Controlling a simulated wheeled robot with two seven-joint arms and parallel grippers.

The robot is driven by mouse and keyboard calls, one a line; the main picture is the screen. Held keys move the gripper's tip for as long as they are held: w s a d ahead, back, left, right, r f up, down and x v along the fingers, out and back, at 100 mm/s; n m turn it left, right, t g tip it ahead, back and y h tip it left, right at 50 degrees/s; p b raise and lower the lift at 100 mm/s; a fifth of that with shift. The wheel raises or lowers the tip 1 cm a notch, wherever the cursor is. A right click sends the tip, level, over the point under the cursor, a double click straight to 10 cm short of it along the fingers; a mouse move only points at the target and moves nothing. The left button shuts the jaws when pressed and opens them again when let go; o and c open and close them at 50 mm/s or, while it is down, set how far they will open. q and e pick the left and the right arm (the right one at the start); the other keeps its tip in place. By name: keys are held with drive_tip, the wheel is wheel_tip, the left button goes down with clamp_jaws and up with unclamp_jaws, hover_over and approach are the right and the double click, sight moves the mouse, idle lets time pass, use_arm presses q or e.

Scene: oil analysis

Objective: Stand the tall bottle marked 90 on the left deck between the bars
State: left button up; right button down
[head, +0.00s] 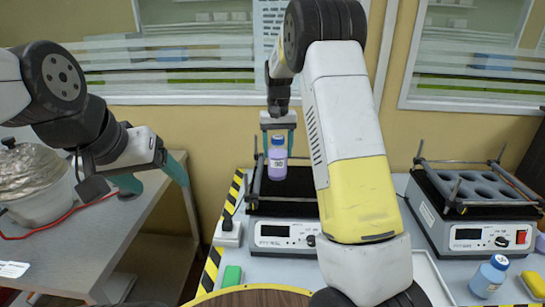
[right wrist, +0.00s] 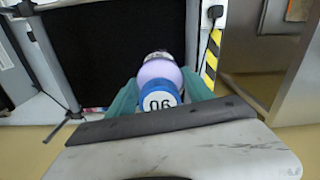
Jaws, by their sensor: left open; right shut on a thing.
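The tall bottle marked 90 (head: 277,163) has a lilac body, a white label and a blue cap. My right gripper (head: 278,142) is shut on it near the cap and holds it upright. In the right wrist view the numbered blue cap (right wrist: 158,98) shows between the teal fingers. The left deck (head: 298,186) is a black-topped device with raised bars. In the head view the bottle appears over its left part; whether its base touches the deck I cannot tell. My right arm hides part of the deck. My left gripper (head: 150,180) is open and empty at the left.
The right device (head: 475,190) has a deck with round holes.

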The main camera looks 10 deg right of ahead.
sight(278, 159)
drive_tip(key=shift+f, duration=1.85)
drive_tip(key=shift+f, duration=0.15)
drive_tip(key=shift+c, duration=2)
unclamp_jaws()
